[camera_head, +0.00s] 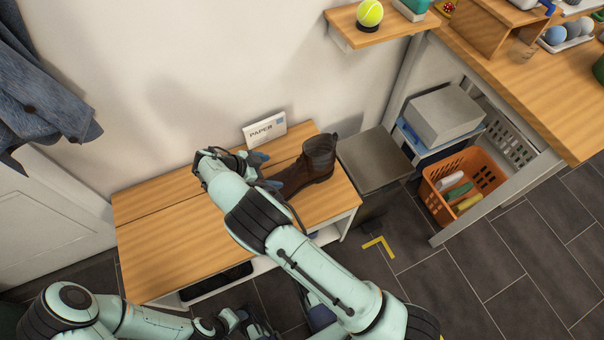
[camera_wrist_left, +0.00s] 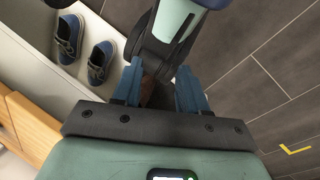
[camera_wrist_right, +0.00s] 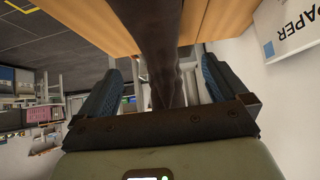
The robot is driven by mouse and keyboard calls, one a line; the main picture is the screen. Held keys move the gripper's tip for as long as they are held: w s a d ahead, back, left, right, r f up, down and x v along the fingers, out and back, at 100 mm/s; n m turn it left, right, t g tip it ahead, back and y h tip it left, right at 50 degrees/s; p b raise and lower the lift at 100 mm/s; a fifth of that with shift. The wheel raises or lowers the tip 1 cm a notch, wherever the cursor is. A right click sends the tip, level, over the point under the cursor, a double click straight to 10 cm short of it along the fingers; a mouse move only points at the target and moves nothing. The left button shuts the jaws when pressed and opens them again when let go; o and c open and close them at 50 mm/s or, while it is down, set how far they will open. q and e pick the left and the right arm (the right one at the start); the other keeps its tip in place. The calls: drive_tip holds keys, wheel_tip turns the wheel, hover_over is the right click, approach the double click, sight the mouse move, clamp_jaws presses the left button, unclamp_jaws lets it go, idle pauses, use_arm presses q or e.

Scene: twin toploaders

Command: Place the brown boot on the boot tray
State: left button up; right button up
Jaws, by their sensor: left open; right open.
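The brown boot (camera_head: 318,158) stands upright on the wooden bench top, near its right end, toe pointing left. My right gripper (camera_head: 265,171) is at the boot's toe end, open. In the right wrist view a dark brown part of the boot (camera_wrist_right: 160,50) shows between the spread blue fingers (camera_wrist_right: 160,88); I cannot tell whether they touch it. My left gripper (camera_head: 246,324) is low in front of the bench, open and apparently empty; its fingers (camera_wrist_left: 160,90) show in the left wrist view. A black tray-like thing (camera_head: 215,282) lies on the shelf under the bench, partly hidden.
A PAPER box (camera_head: 264,129) stands at the wall behind the boot. A grey bin (camera_head: 374,160) is right of the bench. An orange basket (camera_head: 463,177) sits under the desk. Blue shoes (camera_wrist_left: 100,62) are on the low white shelf. The bench's left part is clear.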

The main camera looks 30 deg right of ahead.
sight(286, 174)
drive_tip(key=x, duration=0.6)
drive_tip(key=shift+d+f, duration=0.1)
drive_tip(key=shift+f, duration=0.05)
drive_tip(key=x, duration=0.5)
drive_tip(key=shift+s+d+b, duration=0.2)
drive_tip(key=shift+s+b, duration=0.05)
drive_tip(key=shift+b, duration=0.15)
drive_tip(key=c, duration=1.5)
use_arm(q)
drive_tip(key=shift+s+d+r+g+p, duration=0.25)
drive_tip(key=shift+s+r+p, duration=0.4)
drive_tip(key=shift+p, duration=0.15)
drive_tip(key=shift+s+d+r+g+p, duration=0.25)
drive_tip(key=shift+s+r+p, duration=0.35)
drive_tip(key=shift+p, duration=0.2)
use_arm(e)
drive_tip(key=shift+r, duration=10.2)
